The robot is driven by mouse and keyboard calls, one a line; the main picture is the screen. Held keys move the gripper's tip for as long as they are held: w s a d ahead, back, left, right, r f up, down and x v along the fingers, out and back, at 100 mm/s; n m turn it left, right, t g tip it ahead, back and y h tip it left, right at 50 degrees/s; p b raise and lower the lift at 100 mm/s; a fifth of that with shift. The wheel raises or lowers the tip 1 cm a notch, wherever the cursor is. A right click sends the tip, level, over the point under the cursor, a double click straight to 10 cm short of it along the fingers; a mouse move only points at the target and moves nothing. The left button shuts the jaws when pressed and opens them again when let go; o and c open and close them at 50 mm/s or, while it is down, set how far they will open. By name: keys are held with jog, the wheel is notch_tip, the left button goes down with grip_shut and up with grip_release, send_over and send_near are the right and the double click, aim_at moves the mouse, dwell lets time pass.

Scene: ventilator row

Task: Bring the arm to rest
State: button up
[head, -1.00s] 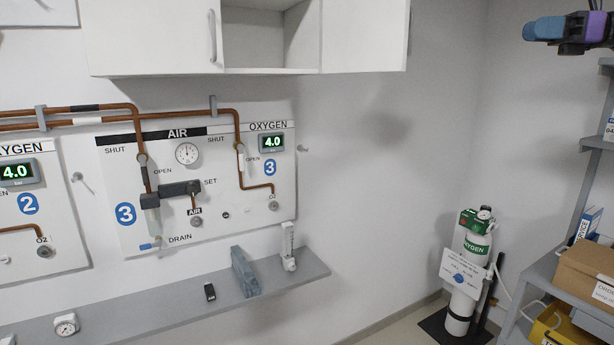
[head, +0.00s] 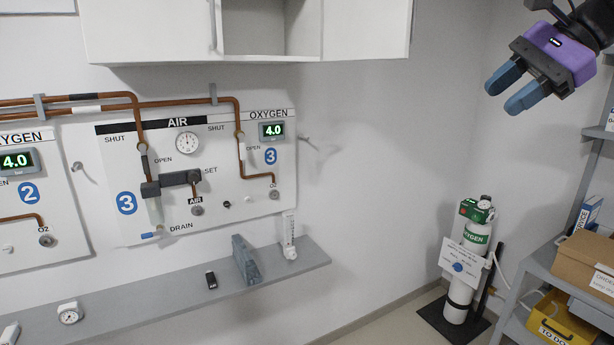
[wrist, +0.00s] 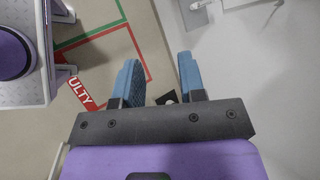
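My gripper (head: 514,88) hangs at the upper right in the head view, above and in front of the oxygen cylinder (head: 470,262). Its purple body tilts so that the two blue fingers point down and to the left. In the wrist view the fingers (wrist: 162,80) stand apart with a gap between them. Nothing is held between them; floor and the foot of a wall show past them. The gripper is in free air and touches nothing that I can see.
Shelving (head: 541,258) with boxes and a yellow bin (head: 562,322) stands at the right. The wall panel (head: 245,210), grey ledge (head: 180,300) and white cupboard (head: 365,30) are at the left. Bare wall lies between.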

jog(key=s+f+n+t+h, duration=0.2)
jog(key=s+f+n+h, duration=0.5)
jog(key=s+f+n, duration=0.6)
jog(key=s+f, duration=0.2)
jog(key=s, duration=0.1)
jog(key=shift+s+d+f+h, duration=0.25)
jog(key=shift+d+f+h, duration=0.1)
jog(key=shift+d+h, duration=0.05)
